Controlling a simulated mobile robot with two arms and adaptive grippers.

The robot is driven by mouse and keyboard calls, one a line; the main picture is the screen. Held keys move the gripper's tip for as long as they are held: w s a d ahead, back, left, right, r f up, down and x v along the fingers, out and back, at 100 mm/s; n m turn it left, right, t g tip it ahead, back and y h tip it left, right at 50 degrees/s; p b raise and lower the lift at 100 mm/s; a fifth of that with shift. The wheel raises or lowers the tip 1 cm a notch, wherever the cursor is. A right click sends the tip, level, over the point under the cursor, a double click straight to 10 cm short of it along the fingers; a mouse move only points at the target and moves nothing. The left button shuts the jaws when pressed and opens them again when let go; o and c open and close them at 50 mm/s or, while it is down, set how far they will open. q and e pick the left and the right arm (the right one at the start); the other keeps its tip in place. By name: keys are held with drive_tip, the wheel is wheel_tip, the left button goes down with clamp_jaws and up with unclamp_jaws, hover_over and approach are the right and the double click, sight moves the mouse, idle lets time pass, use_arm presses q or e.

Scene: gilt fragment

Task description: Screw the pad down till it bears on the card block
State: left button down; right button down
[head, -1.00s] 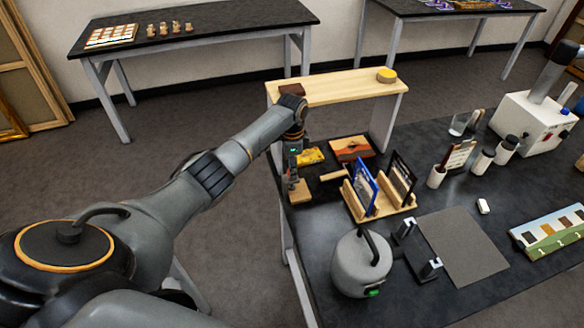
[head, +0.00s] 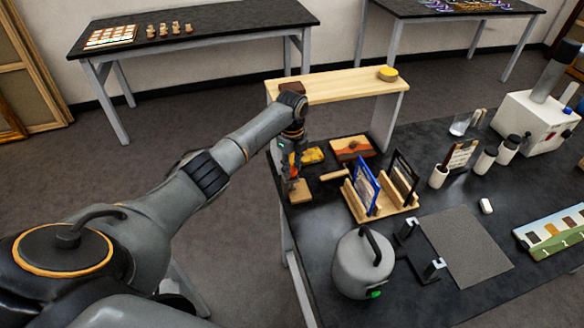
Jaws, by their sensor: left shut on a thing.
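A wooden shelf (head: 335,88) stands behind the left gripper, with a yellow round thing (head: 388,74) on it. A wooden rack (head: 384,212) with framed panels stands to the right. An orange picture (head: 352,148) lies behind. The grey mat (head: 466,246) is bare.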

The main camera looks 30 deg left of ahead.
use_arm(q)
drive_tip(key=shift+f+m+b, duration=0.15)
drive_tip(key=shift+m+b, duration=0.15)
drive_tip(key=shift+m, duration=1.4)
